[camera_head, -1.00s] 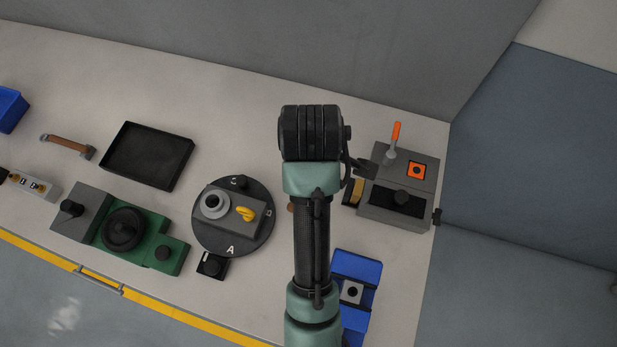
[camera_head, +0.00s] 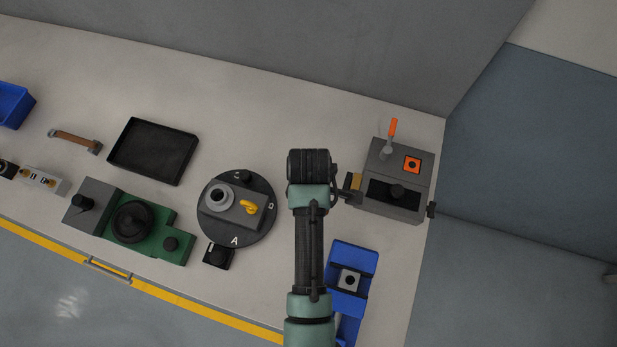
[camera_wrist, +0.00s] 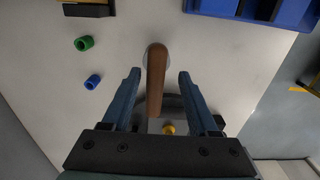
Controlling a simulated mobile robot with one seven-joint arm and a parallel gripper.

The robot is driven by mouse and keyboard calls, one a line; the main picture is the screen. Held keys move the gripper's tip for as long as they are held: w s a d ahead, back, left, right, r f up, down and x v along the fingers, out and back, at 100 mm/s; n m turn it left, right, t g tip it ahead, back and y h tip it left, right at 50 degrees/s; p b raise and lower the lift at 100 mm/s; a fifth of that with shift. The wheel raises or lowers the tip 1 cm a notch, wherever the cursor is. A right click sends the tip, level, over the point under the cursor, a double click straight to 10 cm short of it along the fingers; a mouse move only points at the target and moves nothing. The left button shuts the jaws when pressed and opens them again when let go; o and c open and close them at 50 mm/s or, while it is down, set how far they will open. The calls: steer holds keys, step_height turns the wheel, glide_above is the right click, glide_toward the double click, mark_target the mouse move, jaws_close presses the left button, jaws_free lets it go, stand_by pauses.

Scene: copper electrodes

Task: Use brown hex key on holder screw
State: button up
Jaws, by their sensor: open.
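The brown hex key handle (camera_wrist: 156,82) stands between my fingers in the wrist view, over a pale round base. My gripper (camera_wrist: 157,75) is open, one finger on each side of the handle, with gaps visible on both sides. In the head view my arm hides the handle and the fingers. A grey holder block (camera_head: 236,222) with a ring and a yellow part (camera_head: 251,207) sits on a round black plate (camera_head: 265,228) marked with letters. Another grey block with a dark hole (camera_head: 349,281) sits in a blue fixture (camera_head: 355,256). I cannot tell which part is the holder screw.
A grey machine (camera_head: 410,196) with an orange lever stands right of my arm. A black tray (camera_head: 153,151), green device (camera_head: 178,246) and blue bin (camera_head: 14,106) are to the left. Green (camera_wrist: 84,43) and blue rings (camera_wrist: 92,81) lie on the table in the wrist view.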

steer(key=shift+w+f+p, duration=0.15)
steer(key=shift+f+p, duration=0.05)
steer(key=shift+f, duration=0.85)
steer(key=shift+w+f+p, duration=0.15)
steer(key=shift+f, duration=0.9)
steer(key=shift+c, duration=0.3)
jaws_close()
